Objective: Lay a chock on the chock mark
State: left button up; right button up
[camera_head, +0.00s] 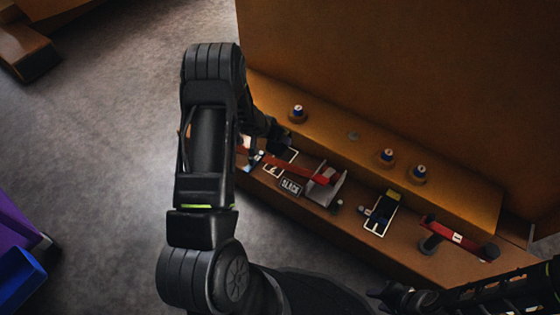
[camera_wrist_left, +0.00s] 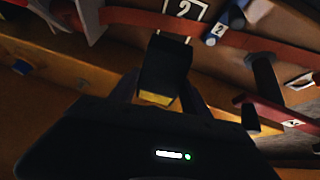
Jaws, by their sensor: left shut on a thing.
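In the left wrist view, my left gripper (camera_wrist_left: 160,98) is shut on a dark block with a yellow end, which looks like a chock (camera_wrist_left: 166,62).
A long orange-brown ledge (camera_head: 345,236) runs below a tall wall (camera_head: 390,80). Labelled knobs (camera_head: 387,157) stand on the upper step. Grey floor is open at left.

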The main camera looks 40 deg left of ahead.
aim_at(278, 148)
pick_arm(q)
notch_tip(278, 148, down, 6)
jog(key=shift+f+b, duration=0.1)
jog(key=shift+b, duration=0.8)
notch_tip(278, 148, down, 4)
jog(key=shift+r+b, duration=0.1)
jog(key=shift+b, duration=0.5)
jog(key=o, duration=1.7)
jog(key=shift+r, duration=0.1)
